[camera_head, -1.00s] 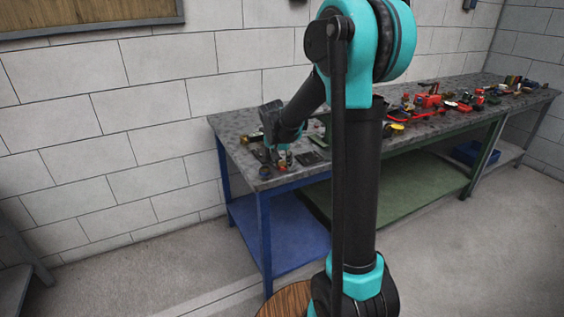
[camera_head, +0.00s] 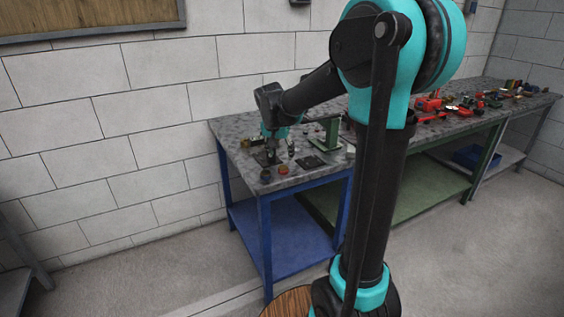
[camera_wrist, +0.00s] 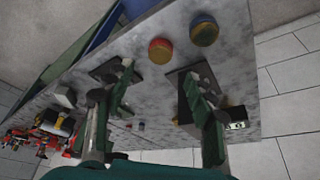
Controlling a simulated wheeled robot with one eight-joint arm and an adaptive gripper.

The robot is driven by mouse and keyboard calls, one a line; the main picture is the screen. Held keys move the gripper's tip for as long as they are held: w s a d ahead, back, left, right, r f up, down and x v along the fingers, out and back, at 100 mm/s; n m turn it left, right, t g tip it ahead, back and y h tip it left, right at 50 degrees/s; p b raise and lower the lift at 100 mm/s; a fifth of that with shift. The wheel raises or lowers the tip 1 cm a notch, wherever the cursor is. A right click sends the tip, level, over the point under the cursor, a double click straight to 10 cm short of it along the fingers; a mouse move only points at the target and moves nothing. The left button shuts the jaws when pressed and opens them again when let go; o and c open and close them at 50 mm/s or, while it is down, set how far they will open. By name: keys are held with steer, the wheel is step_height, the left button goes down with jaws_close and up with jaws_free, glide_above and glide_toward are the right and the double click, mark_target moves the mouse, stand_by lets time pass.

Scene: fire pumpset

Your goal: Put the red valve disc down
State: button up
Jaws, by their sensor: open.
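A small round red-and-yellow piece (camera_wrist: 160,50), likely the red valve disc, lies on the grey speckled bench top (camera_wrist: 143,85) in the wrist view. The head view shows my gripper (camera_head: 270,153) low over the bench.
A dark square plate (camera_head: 310,162) and a green stand (camera_head: 329,137) are to the right of my gripper. Red parts (camera_head: 428,104) and several small items crowd the bench farther right. The wall is close behind the bench. The front left bench edge is near the round pieces.

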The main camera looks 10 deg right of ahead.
steer(key=d+v, duration=0.1)
steer(key=v, duration=0.3)
steer(key=s+d+f+n+y, duration=0.1)
steer(key=s+d+f+n, duration=0.1)
steer(key=s+f, duration=0.6)
steer(key=s+d+f+n+y, duration=0.1)
steer(key=s+d+f+n, duration=0.2)
steer(key=s+f, duration=0.6)
steer(key=s, duration=0.9)
steer(key=shift+d+f, duration=0.2)
steer(key=shift+f, duration=0.1)
